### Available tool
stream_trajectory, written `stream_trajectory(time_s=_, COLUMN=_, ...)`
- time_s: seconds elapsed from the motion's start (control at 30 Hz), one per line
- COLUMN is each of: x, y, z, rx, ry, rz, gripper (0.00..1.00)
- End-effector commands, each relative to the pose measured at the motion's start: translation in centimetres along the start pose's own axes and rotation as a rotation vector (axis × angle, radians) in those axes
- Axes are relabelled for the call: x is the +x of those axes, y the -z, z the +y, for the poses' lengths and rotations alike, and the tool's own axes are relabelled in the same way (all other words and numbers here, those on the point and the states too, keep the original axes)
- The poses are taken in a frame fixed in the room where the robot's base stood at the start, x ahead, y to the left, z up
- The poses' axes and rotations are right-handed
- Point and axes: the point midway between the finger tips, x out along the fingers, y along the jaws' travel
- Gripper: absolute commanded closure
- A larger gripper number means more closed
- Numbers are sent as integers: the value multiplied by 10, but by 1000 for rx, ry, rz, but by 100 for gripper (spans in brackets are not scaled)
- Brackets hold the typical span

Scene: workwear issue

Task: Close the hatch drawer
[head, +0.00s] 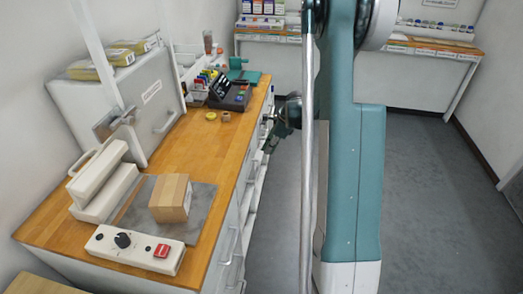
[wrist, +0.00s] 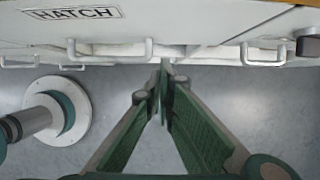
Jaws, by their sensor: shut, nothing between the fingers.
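In the wrist view, a white panel labelled HATCH (wrist: 72,14) fills the top left, with a pale bar handle (wrist: 110,52) just below it. My gripper (wrist: 163,72) is shut and empty. Its fingertips meet just below the panel's lower edge, right of that handle; I cannot tell whether they touch the front. How far the hatch drawer stands out is not clear. In the head view, my gripper (head: 272,138) is beside the far part of the cabinet front, partly hidden by my arm, and the HATCH label is not visible.
The wooden counter (head: 190,125) holds a cardboard box (head: 170,198), a white control panel (head: 135,248) and a dark terminal (head: 231,93). Another bar handle (wrist: 264,55) is to the right in the wrist view. Grey floor (head: 430,200) is open to the right.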

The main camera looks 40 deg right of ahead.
Motion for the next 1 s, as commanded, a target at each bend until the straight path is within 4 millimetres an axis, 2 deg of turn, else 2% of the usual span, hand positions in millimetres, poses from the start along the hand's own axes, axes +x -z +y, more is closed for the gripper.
stream_trajectory(time_s=0.03, x=-12, y=-1, z=0, rx=2, ry=0, rz=0, gripper=100)
stream_trajectory(time_s=0.2, x=-43, y=-1, z=0, rx=2, ry=0, rz=1, gripper=100)
stream_trajectory(time_s=0.5, x=-85, y=0, z=0, rx=2, ry=0, rz=2, gripper=100)
stream_trajectory(time_s=0.7, x=-98, y=0, z=0, rx=2, ry=-1, rz=2, gripper=100)
stream_trajectory(time_s=1.0, x=-99, y=0, z=0, rx=2, ry=0, rz=2, gripper=100)
